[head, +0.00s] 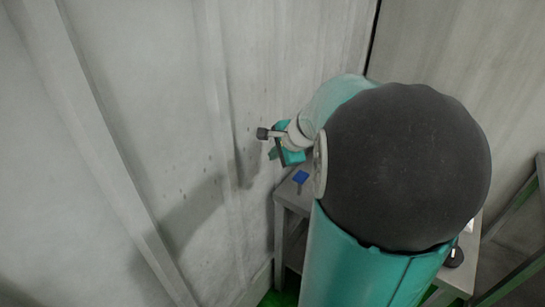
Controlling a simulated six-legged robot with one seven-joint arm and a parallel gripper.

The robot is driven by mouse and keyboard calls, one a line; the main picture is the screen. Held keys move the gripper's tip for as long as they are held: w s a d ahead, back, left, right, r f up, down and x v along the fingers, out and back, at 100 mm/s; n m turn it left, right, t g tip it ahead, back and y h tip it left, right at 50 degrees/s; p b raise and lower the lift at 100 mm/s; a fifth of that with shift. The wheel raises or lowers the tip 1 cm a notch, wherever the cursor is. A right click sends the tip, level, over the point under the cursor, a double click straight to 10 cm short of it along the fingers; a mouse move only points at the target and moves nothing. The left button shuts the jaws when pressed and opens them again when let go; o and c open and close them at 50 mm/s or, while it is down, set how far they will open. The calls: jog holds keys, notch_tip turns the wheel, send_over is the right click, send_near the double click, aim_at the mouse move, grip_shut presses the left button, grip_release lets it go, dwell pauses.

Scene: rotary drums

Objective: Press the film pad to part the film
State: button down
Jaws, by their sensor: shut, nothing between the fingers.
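A small blue pad (300,177) lies on the top of a grey table, near its left back corner; I cannot tell for sure that it is the film pad. My gripper (283,154), small and teal with dark parts, is partly visible above and a little left of the blue pad. It looks shut and empty, and apart from the pad. My own teal and black arm fills the centre right and hides most of the table. No film can be made out.
The grey table (289,196) stands close to a pale panelled wall (150,110) on the left. A small black round object (454,258) sits at the table's right side. A grey frame with green (515,272) stands at the far right.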

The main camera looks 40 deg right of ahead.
aim_at(301, 175)
jog(key=s+d+f+m+t, duration=0.1)
jog(key=d+m, duration=0.5)
jog(key=d, duration=0.4)
jog(key=shift+s+d+f+t+h, duration=0.2)
jog(key=shift+s+d+t+h, duration=0.05)
jog(key=shift+s+t+h, duration=0.15)
jog(key=shift+f, duration=0.15)
jog(key=shift+f, duration=4.25)
jog(key=shift+f, duration=0.15)
jog(key=shift+f, duration=0.3)
jog(key=shift+f, duration=1.15)
jog(key=shift+r, duration=1.6)
